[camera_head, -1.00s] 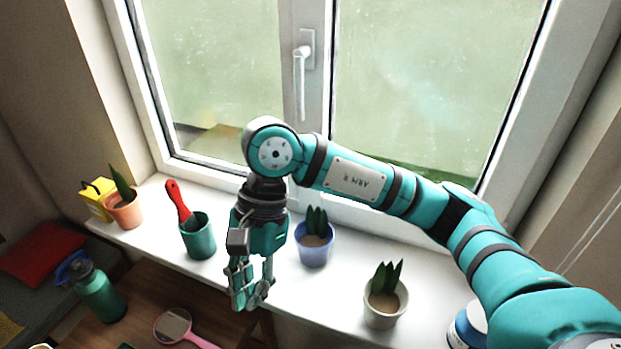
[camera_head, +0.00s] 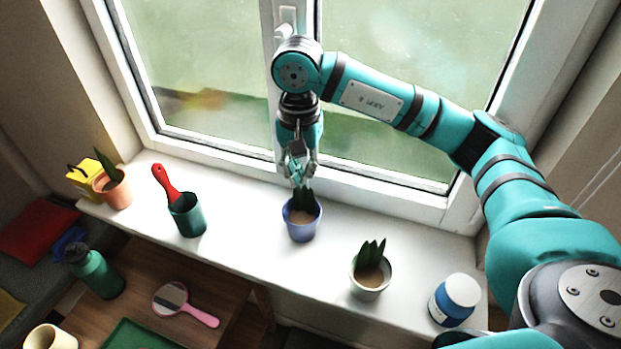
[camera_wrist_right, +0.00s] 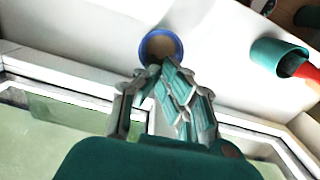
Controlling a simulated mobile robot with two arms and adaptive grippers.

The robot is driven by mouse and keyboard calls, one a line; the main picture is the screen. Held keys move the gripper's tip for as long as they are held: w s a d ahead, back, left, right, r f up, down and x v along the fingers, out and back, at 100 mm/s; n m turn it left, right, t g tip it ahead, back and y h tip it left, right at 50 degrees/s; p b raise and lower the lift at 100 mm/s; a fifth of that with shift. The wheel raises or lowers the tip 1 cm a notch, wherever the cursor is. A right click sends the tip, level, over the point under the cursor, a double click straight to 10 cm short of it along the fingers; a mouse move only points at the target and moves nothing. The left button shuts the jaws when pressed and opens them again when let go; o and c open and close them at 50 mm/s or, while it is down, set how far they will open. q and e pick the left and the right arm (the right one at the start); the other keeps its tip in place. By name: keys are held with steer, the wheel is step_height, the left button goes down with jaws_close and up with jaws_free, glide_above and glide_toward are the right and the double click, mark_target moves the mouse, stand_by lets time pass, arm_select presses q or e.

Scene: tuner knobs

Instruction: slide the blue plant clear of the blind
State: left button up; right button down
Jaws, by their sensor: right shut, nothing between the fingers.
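The blue plant is a blue pot (camera_head: 302,228) with dark green pointed leaves, upright on the white windowsill. My right gripper (camera_head: 298,178) is shut and empty, pointing down just behind the pot on its window side, close to the leaves. In the right wrist view the fingers (camera_wrist_right: 165,95) reach toward the blue pot (camera_wrist_right: 160,38) and overlap its near edge; I cannot tell whether they touch it. The leaves are partly hidden by the fingers. No blind can be made out. My left gripper is not in view.
On the sill (camera_head: 250,250), a green pot with a red-handled tool (camera_head: 187,215) and a terracotta plant (camera_head: 112,188) stand left. A white plant pot (camera_head: 369,278) and a blue-white jar (camera_head: 455,300) stand right. The window is close behind. The sill in front of the blue pot is clear.

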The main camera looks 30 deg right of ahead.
steer(key=w+d+p, duration=0.2)
steer(key=w+d, duration=0.3)
steer(key=d, duration=0.1)
steer(key=p, duration=0.3)
glide_above(302, 213)
steer(key=w+d, duration=0.3)
steer(key=d, duration=0.1)
steer(key=f, duration=1)
steer(key=shift+s+f, duration=0.15)
steer(key=shift+s, duration=0.05)
steer(key=shift+s+a+p, duration=0.35)
steer(key=shift+p, duration=0.35)
